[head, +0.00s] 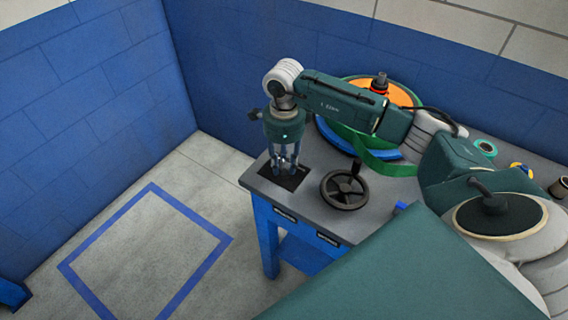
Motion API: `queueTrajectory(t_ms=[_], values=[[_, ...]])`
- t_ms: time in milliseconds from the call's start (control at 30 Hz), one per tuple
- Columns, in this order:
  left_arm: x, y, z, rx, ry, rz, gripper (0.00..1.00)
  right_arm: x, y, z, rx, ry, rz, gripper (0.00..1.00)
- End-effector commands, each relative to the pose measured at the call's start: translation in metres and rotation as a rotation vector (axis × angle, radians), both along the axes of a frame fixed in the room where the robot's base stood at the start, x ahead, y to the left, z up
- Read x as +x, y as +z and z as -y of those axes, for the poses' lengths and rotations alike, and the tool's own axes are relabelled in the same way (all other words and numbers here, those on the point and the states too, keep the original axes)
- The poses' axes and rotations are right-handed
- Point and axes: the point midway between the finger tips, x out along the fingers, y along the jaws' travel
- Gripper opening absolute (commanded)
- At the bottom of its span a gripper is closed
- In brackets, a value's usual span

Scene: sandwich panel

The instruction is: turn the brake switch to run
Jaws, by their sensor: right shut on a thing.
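A black square plate (295,183) is set at the left front corner of the grey bench top (258,180). My right gripper (287,166) points down over this plate. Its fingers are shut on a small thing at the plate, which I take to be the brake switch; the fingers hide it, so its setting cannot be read. My left gripper is out of view.
A black handwheel (345,190) stands at the bench front, just right of the gripper. Behind my arm is a large round orange, green and blue assembly (400,96). A teal ring (485,147) lies further right. Blue walls close off the back and left.

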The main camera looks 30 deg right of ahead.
Motion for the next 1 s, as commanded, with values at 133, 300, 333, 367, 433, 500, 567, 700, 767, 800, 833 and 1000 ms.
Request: queueTrajectory(t_ms=[133,300,333,367,433,500,567,700,767,800,833,1000], values=[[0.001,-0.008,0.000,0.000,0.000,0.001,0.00,0.001,-0.001,0.001,-0.001,-0.123,0.003,0.02],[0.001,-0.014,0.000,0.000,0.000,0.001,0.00,0.001,-0.001,0.000,0.000,-0.279,0.004,0.02],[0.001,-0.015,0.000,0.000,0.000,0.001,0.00,0.001,-0.001,0.000,0.000,-0.305,0.004,0.02],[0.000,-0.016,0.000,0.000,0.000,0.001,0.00,0.001,-0.001,0.000,0.000,-0.331,0.004,0.02],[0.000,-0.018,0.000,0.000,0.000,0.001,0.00,0.001,0.000,0.000,0.001,-0.390,0.003,0.02],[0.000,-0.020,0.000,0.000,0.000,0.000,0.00,0.001,0.000,0.000,0.000,-0.445,0.003,0.02],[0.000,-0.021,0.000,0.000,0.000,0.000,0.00,0.001,0.000,0.000,0.000,-0.490,0.003,0.02],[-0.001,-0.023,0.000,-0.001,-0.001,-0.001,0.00,0.001,0.000,0.000,0.000,-0.577,0.003,0.02],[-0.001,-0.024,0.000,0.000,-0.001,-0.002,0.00,0.001,0.000,0.000,0.000,-0.608,0.003,0.02],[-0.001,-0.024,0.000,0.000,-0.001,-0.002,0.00,0.001,0.000,0.000,-0.001,-0.625,0.003,0.02],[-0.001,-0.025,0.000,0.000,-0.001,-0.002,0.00,0.001,0.000,0.001,-0.001,-0.637,0.003,0.02],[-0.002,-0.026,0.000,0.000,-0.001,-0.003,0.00,0.001,0.001,0.001,-0.001,-0.685,0.003,0.02]])
